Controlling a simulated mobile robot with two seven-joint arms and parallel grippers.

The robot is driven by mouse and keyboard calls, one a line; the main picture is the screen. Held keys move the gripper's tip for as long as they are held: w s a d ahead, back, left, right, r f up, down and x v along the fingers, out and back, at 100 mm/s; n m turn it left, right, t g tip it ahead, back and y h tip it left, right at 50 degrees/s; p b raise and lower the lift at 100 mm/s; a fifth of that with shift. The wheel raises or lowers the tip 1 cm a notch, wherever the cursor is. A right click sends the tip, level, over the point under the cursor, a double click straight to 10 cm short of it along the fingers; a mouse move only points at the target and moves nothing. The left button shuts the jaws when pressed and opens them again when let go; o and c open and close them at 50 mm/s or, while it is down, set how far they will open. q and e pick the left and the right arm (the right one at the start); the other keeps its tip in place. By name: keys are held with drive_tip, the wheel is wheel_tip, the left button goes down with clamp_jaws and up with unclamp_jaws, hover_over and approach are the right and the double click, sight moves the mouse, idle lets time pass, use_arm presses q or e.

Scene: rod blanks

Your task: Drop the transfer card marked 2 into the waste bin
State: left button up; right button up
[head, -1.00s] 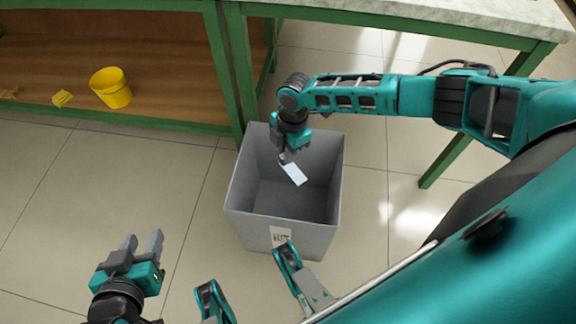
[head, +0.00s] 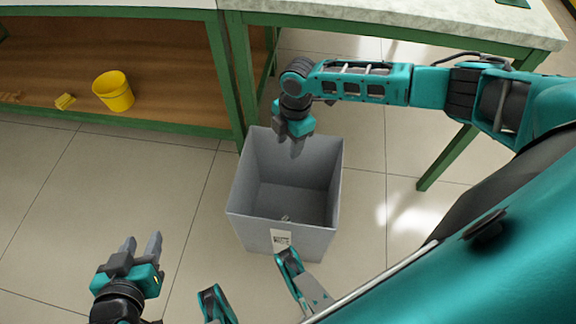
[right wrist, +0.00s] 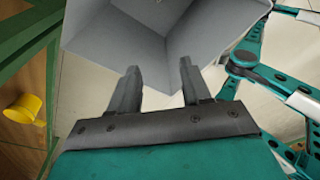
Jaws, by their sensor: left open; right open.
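The grey waste bin (head: 262,180) stands upright on the floor with its top open and a pale label on its front. It also fills the top of the right wrist view (right wrist: 125,35). My right gripper (head: 291,148) is open and empty above the bin's far part; its spread fingers (right wrist: 160,82) show in the right wrist view. The transfer card is not clearly visible. A small pale speck shows low inside the bin by the near wall, but I cannot tell whether it is the card. My left gripper (head: 142,243) is open and empty at the lower left, apart from the bin.
A pale-topped table (head: 420,22) with green legs stands behind the bin. The tiled floor left of the bin is clear.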

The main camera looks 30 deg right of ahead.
use_arm(q)
drive_tip(key=shift+s+a+r+p, duration=0.1)
drive_tip(key=shift+s+r+p, duration=0.05)
drive_tip(key=shift+r+p, duration=0.35)
drive_tip(key=shift+s+a+r+p, duration=0.1)
drive_tip(key=shift+r+p, duration=0.35)
drive_tip(key=shift+r, duration=0.05)
use_arm(e)
wheel_tip(320, 180, up, 7)
drive_tip(key=shift+d, duration=0.45)
use_arm(q)
drive_tip(key=shift+d, duration=0.1)
